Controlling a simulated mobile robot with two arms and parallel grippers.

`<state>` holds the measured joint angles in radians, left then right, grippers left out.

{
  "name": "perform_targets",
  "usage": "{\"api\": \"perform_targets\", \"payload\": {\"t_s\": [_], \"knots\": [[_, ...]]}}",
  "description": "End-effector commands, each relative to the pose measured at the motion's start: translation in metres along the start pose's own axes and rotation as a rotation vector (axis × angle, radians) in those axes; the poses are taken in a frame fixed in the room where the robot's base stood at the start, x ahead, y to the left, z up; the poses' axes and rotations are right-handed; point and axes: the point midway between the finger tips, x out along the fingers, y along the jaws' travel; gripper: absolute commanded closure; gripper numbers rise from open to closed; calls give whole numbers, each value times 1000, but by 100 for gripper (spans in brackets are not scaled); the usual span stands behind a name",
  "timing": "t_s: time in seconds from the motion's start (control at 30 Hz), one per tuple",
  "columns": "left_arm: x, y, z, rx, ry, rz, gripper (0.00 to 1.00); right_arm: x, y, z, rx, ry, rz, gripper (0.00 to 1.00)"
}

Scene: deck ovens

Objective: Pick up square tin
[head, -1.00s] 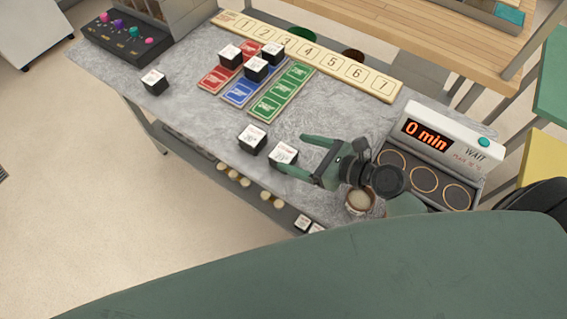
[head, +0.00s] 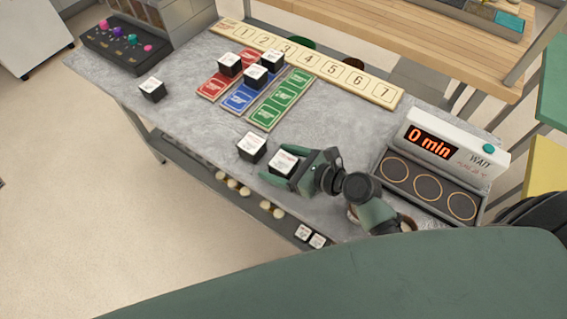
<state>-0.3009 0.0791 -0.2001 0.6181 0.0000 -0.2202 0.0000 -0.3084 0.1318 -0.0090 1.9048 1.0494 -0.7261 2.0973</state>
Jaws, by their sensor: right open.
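Several small black square tins with white labelled tops stand on the grey counter. One square tin (head: 284,163) sits between the two green fingers of my right gripper (head: 275,163). The jaws are open around it, and the tin still rests on the counter. I cannot tell whether either finger touches it. Another square tin (head: 251,147) stands just to its left, close to the fingertips. More tins stand on the coloured cards, such as one (head: 256,77) on the blue strip, and one (head: 152,89) stands alone at the left. My left gripper is out of view.
A numbered board (head: 310,64) runs along the counter's far side, beside red, blue and green (head: 278,98) card strips. A timer unit (head: 441,142) reading "0 min" stands at the right. A knob panel (head: 126,45) is at the far left. A lower shelf holds small items.

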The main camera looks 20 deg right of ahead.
Motion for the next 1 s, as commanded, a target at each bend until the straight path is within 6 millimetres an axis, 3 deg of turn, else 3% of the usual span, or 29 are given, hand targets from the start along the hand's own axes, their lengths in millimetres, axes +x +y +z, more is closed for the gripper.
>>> {"api": "perform_targets", "payload": {"t_s": [0.13,0.37,0.4,0.47,0.67,1.0], "knots": [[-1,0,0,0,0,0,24,15,-1,0,-1,0,-2,20],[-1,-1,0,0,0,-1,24,17,-1,-1,-1,1,-2,20],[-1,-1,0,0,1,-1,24,17,-1,-1,-1,1,-2,23],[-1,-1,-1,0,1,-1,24,17,-1,-1,-1,1,-2,39],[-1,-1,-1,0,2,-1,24,17,-1,-1,-1,1,-2,95],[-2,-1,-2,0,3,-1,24,15,-1,4,-1,-1,-2,97]]}}
